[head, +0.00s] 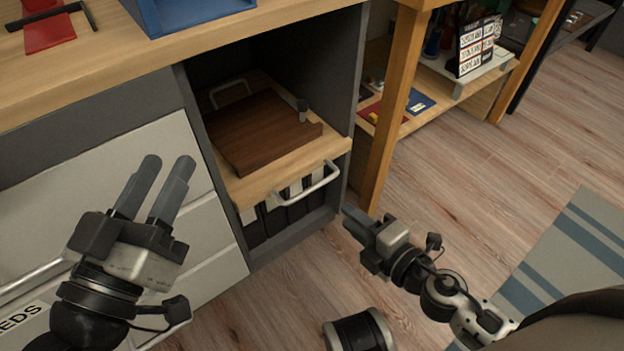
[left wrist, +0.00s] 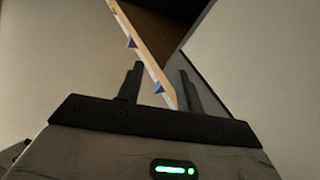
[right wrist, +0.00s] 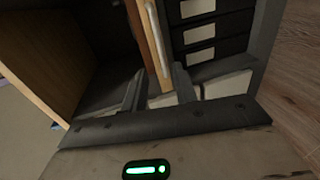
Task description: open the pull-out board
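The pull-out board (head: 262,180) is a light wood shelf in a dark open cabinet bay, its front edge about level with the cabinet front. A silver bar handle (head: 312,187) is on its front edge; the handle also shows upright in the right wrist view (right wrist: 158,40). A dark brown wooden tray or slab (head: 262,132) and a small dark cylinder (head: 302,108) sit on the board. My right gripper (head: 347,218) is open and empty, right of and below the handle, apart from it. My left gripper (head: 168,162) is open and empty before the drawer fronts, left of the board.
The worktop (head: 130,55) runs above the bay, holding a blue tray (head: 195,12) and a red item (head: 48,30). Black binders (head: 285,208) stand below the board. A wooden post (head: 393,110) and low shelf are at right. A dark cylinder (head: 360,330) stands on the floor.

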